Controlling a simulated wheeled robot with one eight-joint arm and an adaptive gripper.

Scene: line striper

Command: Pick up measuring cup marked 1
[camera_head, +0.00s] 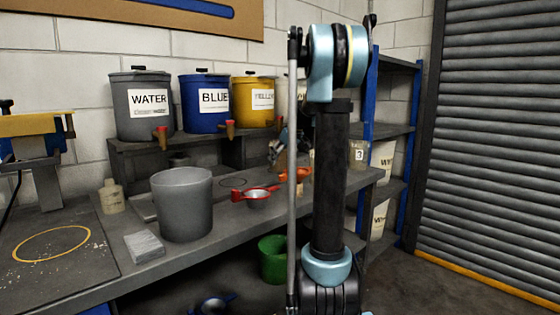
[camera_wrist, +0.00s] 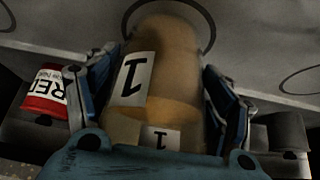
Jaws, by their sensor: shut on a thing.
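The measuring cup marked 1 (camera_wrist: 175,65) is a tan, amber-tinted cup with white labels bearing a black 1. In the wrist view it stands between the two blue-and-black fingers of my gripper (camera_wrist: 160,72), which is shut on its sides. A dark ring outline on the grey surface shows around the cup's far end. I cannot tell whether the cup touches that surface. In the head view my gripper (camera_head: 284,147) is over the back of the bench, partly hidden behind my arm, and the cup cannot be made out clearly there.
A can labelled RED (camera_wrist: 46,94) is close beside the left finger. On the bench (camera_head: 120,276) are a grey bucket (camera_head: 183,205), a red-handled strainer (camera_head: 257,198) and an orange item (camera_head: 300,174). A container marked 3 (camera_head: 358,153) is right of my arm. Labelled drums (camera_head: 205,103) stand behind.

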